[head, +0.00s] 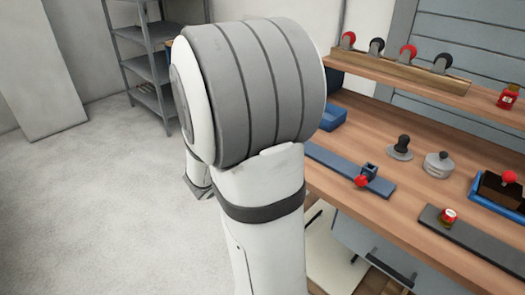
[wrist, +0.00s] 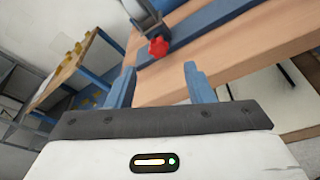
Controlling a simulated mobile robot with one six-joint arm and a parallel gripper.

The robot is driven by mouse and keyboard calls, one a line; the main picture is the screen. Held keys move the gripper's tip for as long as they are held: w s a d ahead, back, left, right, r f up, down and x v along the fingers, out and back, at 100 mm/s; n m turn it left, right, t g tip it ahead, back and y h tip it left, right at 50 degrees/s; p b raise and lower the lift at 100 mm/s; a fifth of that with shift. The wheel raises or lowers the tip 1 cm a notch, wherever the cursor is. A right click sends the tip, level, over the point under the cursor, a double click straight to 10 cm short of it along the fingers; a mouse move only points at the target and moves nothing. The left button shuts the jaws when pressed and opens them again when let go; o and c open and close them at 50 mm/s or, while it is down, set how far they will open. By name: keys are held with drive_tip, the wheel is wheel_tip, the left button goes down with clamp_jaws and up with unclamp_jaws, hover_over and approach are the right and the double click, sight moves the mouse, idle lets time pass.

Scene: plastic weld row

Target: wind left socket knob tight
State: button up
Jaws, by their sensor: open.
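A red lobed knob (head: 361,181) sits on the front of a small blue socket (head: 370,170), which stands on a long blue bar (head: 333,164) on the bench. In the wrist view the red knob (wrist: 158,47) shows beyond my gripper (wrist: 160,68), roughly between its two blue fingers and a little above their tips. A grey cylindrical part (wrist: 140,12) rises behind the knob. My gripper is open and empty, apart from the knob. In the head view my arm hides the gripper.
On the wooden bench (head: 405,195) stand a black-knobbed piece (head: 401,148), a grey stacked disc (head: 438,165) and a blue tray (head: 492,203). A dark bar (head: 470,232) carries a red-topped piece (head: 448,216). Several rollers line the upper shelf (head: 470,98). The floor (head: 80,200) at left is clear.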

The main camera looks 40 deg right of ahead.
drive_tip(key=shift+s+a+r+m+t+y+b, duration=0.25)
drive_tip(key=shift+s+r+m+t+y+b, duration=0.25)
drive_tip(key=shift+t, duration=0.3)
drive_tip(key=shift+w, duration=0.1)
